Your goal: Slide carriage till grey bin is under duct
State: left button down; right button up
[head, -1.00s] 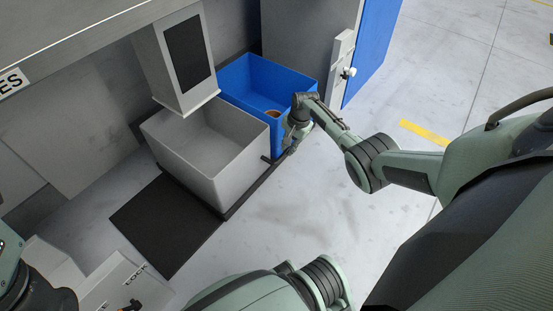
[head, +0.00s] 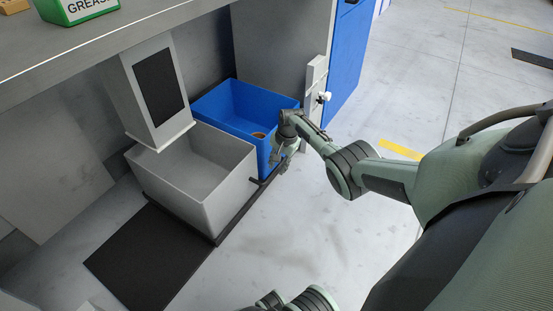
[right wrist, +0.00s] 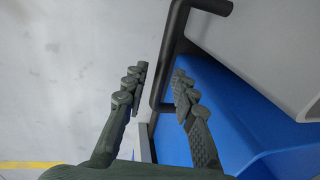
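The grey bin (head: 215,190) sits on a low dark carriage (head: 234,218), with the blue bin (head: 210,103) beside it on the right. The duct (head: 150,95), a grey chute with a dark panel, hangs down at the grey bin's back left; its lower end overlaps that bin's rim in the head view. My right gripper (head: 282,163) is low in front of the blue bin. In the right wrist view its fingers (right wrist: 159,88) are open on either side of a black handle bar (right wrist: 166,60); contact cannot be told.
A brown ring-like item (head: 258,134) lies in the blue bin. A black floor panel (head: 150,260) lies left of the carriage. A grey counter (head: 120,40) overhangs the back. A blue cabinet door (head: 350,55) stands at the right. The floor in front is clear.

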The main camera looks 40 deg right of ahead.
jog(key=shift+a, duration=0.25)
jog(key=r, duration=0.4)
jog(key=s+r, duration=0.1)
jog(key=r, duration=0.3)
jog(key=s+d+r, duration=0.1)
jog(key=r, duration=0.2)
jog(key=shift+s+r, duration=0.1)
jog(key=shift+r, duration=0.3)
